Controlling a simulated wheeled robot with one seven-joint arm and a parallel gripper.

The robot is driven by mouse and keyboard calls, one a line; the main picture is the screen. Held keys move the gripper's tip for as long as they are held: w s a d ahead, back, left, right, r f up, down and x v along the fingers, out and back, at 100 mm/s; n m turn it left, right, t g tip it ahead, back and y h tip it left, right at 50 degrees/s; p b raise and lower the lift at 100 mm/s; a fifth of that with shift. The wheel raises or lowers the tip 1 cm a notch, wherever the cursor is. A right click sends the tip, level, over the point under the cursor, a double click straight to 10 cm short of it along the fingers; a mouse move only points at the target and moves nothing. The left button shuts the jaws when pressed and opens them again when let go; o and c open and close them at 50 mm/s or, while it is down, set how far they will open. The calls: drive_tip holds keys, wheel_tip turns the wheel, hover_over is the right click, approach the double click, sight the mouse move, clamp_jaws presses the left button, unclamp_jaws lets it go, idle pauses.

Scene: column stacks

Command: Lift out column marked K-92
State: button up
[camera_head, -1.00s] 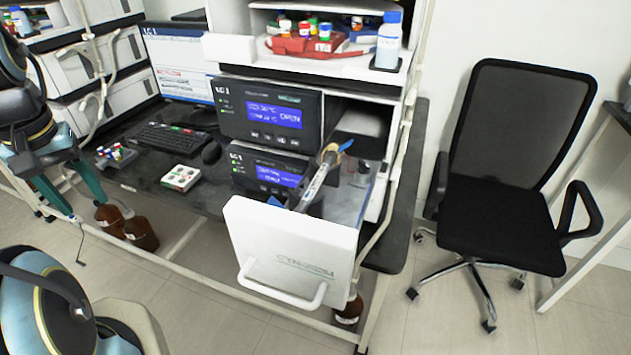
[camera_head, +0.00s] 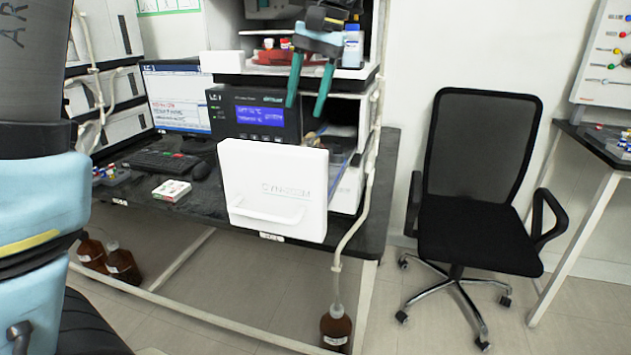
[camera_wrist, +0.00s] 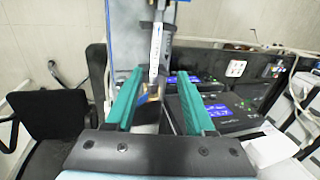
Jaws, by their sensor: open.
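The open white drawer (camera_head: 250,170) sticks out below the instrument, and its front panel hides most of its inside. A column (camera_wrist: 155,50) with a pale label shows in the wrist view, between the lines of my two fingers; its marking is too small to read. Its yellowish end (camera_wrist: 150,97) points toward the gripper. In the head view the drawer's front covers most of the column. My gripper (camera_head: 307,98) hangs above and behind the drawer front with its teal fingers pointing down. Its fingers (camera_wrist: 160,73) are apart, and nothing is clamped between them.
A shelf with a red tray (camera_head: 272,57) and a white bottle (camera_head: 352,50) stands behind my gripper. A black chair (camera_head: 475,190) stands right. A brown bottle (camera_head: 336,328) is on the floor.

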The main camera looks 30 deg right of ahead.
drive_tip(key=x, duration=0.3)
drive_tip(key=p+x, duration=0.1)
drive_tip(key=x, duration=0.2)
drive_tip(key=p+x, duration=0.1)
drive_tip(key=x, duration=0.3)
drive_tip(key=shift+s+d+f, duration=0.2)
drive_tip(key=shift+s+d, duration=0.1)
drive_tip(key=shift+c, duration=0.3)
clamp_jaws()
idle(0.8)
